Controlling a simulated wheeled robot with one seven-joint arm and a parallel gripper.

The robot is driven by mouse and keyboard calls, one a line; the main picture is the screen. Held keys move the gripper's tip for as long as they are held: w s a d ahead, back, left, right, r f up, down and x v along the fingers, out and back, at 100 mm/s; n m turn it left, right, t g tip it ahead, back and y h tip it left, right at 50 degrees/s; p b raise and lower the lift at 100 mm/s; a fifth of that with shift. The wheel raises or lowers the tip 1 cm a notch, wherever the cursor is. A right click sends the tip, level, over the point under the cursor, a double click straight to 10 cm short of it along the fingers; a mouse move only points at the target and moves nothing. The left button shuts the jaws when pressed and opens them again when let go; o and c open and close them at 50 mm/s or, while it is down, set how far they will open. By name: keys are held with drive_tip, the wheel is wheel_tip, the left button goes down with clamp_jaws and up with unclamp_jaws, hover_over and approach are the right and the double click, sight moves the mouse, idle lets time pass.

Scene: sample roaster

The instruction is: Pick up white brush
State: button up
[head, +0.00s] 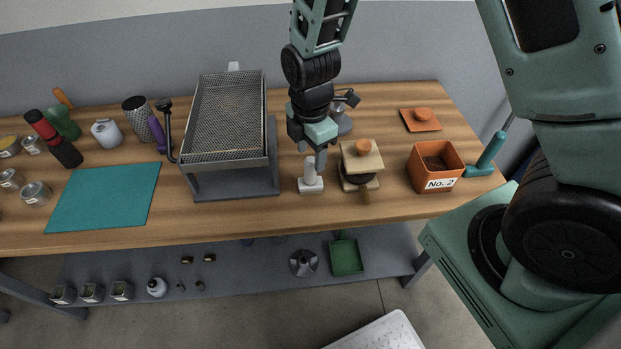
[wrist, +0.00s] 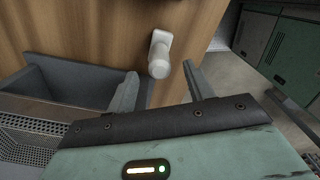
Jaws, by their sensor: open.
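The white brush (head: 311,178) stands on the wooden table in the head view, between the mesh-topped roaster and a wooden-lidded pot. It has a round upright handle on a wider white base. In the wrist view the white brush (wrist: 160,56) shows ahead of my fingertips, roughly between them. My gripper (head: 313,154) is just above and behind the brush in the head view, pointing down. In the wrist view my gripper (wrist: 163,82) has its two fingers spread apart with nothing held. Whether a finger touches the brush is hard to tell.
The mesh-topped roaster (head: 225,115) stands close left of the brush. The wooden-lidded pot (head: 361,162) is close to its right, and an orange bin (head: 434,167) labelled No. 2 is farther right. A teal mat (head: 104,197) lies at left. The table's front edge is near.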

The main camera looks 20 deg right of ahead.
sight(310, 176)
drive_tip(key=shift+f+p, duration=0.8)
drive_tip(key=shift+f, duration=1.8)
drive_tip(key=c, duration=1.1)
